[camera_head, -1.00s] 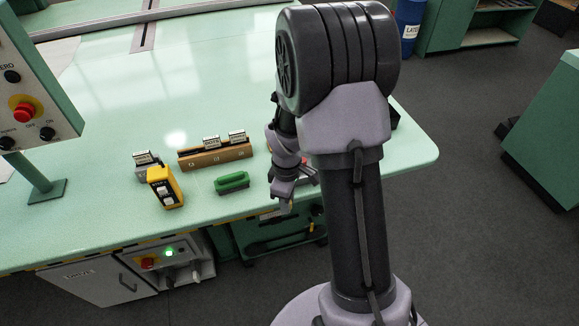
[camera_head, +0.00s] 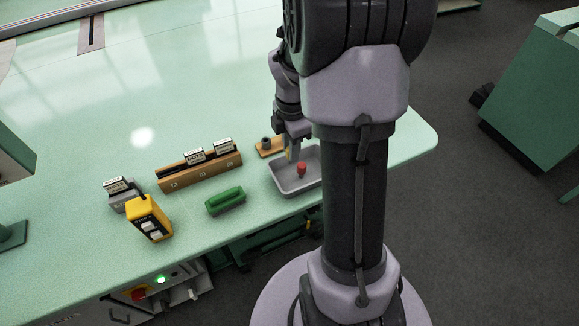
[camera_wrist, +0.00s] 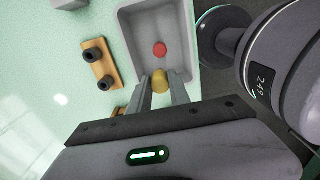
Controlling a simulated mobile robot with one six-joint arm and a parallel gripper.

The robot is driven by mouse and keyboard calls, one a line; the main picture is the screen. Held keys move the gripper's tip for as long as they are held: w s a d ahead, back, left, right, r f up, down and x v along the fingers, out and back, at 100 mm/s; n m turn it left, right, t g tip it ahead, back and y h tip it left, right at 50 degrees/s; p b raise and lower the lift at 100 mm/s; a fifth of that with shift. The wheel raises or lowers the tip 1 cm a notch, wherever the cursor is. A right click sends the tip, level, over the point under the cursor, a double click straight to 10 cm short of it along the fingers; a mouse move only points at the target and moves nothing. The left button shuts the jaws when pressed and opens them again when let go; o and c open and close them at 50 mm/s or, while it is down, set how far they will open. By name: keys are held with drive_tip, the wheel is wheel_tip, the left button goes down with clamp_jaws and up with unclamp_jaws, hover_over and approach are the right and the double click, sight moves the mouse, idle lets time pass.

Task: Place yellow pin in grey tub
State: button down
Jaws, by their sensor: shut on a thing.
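The yellow pin (camera_wrist: 160,78) is between the fingertips of my gripper (camera_wrist: 159,92), which is shut on it, in the wrist view. The grey tub (camera_wrist: 135,30) lies beneath the pin in the wrist view. A red pin (camera_head: 301,170) stands inside the tub; it also shows in the wrist view (camera_wrist: 159,49). The pin's height above the tub floor is unclear.
A wooden block with dark sockets (camera_wrist: 99,62) lies beside the tub. A green handle-like piece (camera_head: 226,200), a wooden rack with cards (camera_head: 201,173) and a yellow device (camera_head: 150,219) stand to the left. The bench edge is close to the tub.

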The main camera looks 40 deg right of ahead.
drive_tip(key=f+b, duration=0.1)
drive_tip(key=f, duration=0.1)
drive_tip(key=f+b, duration=0.1)
drive_tip(key=f, duration=0.2)
drive_tip(key=f+b, duration=0.1)
drive_tip(key=f, duration=0.2)
drive_tip(key=shift+s+f+b, duration=0.15)
drive_tip(key=shift+s+b, duration=0.2)
drive_tip(key=shift+b, duration=0.05)
drive_tip(key=c, duration=1.2)
unclamp_jaws()
